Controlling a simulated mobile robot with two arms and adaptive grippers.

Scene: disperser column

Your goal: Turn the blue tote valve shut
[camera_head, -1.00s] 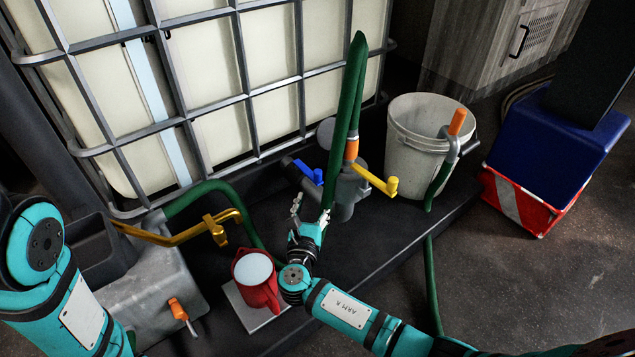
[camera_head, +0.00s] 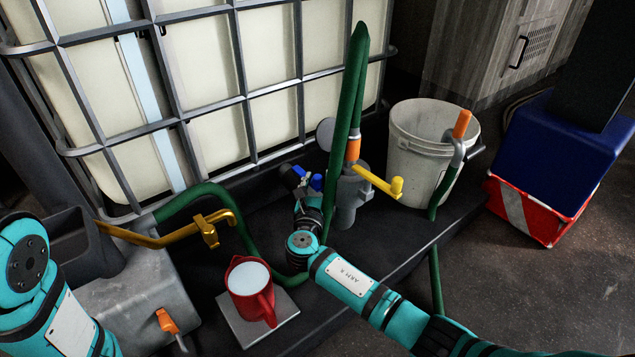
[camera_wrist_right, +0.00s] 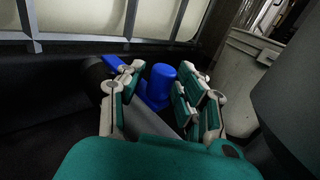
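The tote valve has a blue handle, which shows in the head view (camera_head: 317,182) partly hidden by my right gripper (camera_head: 301,186). In the right wrist view its upright blue knob (camera_wrist_right: 163,80) shows in the gap between the fingers of my right gripper (camera_wrist_right: 163,70), and a blue lever part (camera_wrist_right: 122,63) reaches left behind the left finger. The fingers are spread apart, one on each side of the knob. I cannot tell whether either touches it. My left arm shows at the left edge of the head view; its gripper is out of the picture.
A caged tote (camera_head: 220,135) stands behind the valve. A grey pump body with a yellow handle (camera_head: 378,182) and green hose (camera_head: 350,90) stands just right of the valve. A red jug (camera_head: 250,285) is on a scale (camera_head: 232,323) in front. A white bucket (camera_head: 415,160) stands further right.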

